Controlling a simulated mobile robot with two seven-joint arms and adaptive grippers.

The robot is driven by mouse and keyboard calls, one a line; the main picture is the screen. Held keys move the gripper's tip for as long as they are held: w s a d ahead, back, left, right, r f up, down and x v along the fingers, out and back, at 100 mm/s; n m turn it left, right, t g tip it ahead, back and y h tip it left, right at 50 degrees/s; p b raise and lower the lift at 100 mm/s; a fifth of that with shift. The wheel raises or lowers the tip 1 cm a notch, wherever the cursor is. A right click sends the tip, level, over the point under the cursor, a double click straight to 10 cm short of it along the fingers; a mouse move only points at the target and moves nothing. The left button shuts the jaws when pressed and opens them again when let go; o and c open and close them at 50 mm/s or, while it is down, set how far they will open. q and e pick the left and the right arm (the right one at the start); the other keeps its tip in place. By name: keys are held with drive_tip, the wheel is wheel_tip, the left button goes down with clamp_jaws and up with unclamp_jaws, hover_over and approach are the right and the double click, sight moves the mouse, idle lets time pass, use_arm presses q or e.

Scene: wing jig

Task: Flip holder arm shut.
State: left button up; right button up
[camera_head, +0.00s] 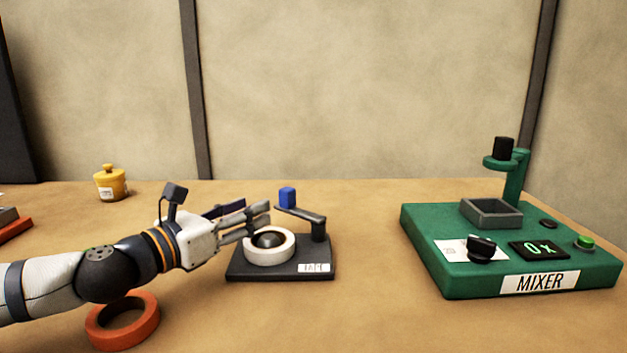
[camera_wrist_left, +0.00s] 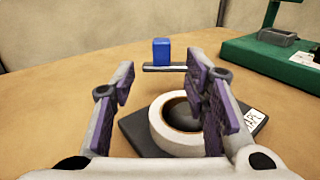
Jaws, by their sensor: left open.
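The holder arm (camera_head: 300,215) is a dark bar pivoted on a post at the right of a dark base (camera_head: 285,272) labelled TAPE. A blue block (camera_head: 287,196) stands on its free end. In the wrist view the bar (camera_wrist_left: 170,68) and blue block (camera_wrist_left: 162,52) lie beyond the white roll (camera_wrist_left: 170,130), not over it. The white roll (camera_head: 268,258) sits on the base around a dark hub. My left gripper (camera_head: 264,214) is open and empty above the roll, short of the blue block. My right gripper does not show.
A green mixer (camera_head: 440,270) with a grey tray and knob stands at right. An orange ring (camera_head: 100,333) lies beneath my left arm. A yellow jar (camera_head: 110,186) stands at back left. The table between base and mixer is clear.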

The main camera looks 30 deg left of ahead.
sight(283, 192)
use_arm(q)
drive_tip(key=shift+w+r, duration=0.1)
drive_tip(key=shift+w, duration=0.25)
drive_tip(key=w, duration=0.3)
drive_tip(key=w+d, duration=0.1)
drive_tip(key=w, duration=0.2)
drive_tip(key=w+b, duration=0.1)
drive_tip(key=w, duration=0.3)
drive_tip(key=shift+d+r, duration=0.15)
clamp_jaws()
